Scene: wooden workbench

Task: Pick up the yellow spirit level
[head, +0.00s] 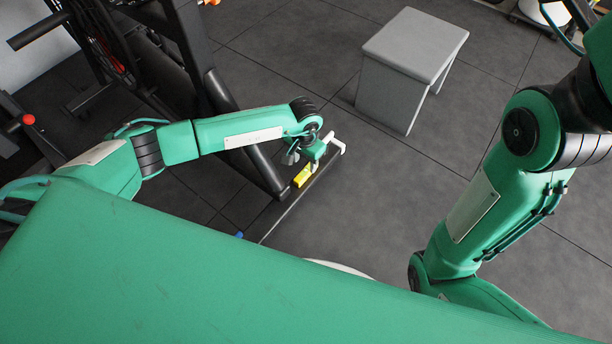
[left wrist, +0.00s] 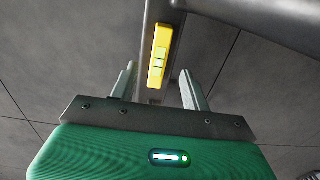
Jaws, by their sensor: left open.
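The yellow spirit level (head: 302,177) is small in the head view, just below my left gripper (head: 303,161). In the left wrist view the spirit level (left wrist: 160,52) shows larger, as a yellow bar with pale green windows. It lies lengthwise along a narrow grey metal bar (left wrist: 149,30). My left gripper (left wrist: 157,68) is open, with one finger to each side of the level's near end in the picture. No contact shows, and I cannot tell how far the fingertips are above it. My right arm shows at the right, but its gripper is out of view.
A dark metal frame (head: 222,100) with a thick slanted post stands close beside my left forearm. A grey box-like stool (head: 415,45) stands behind to the right. Grey tiled floor (head: 375,190) is clear between the stool and my right arm.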

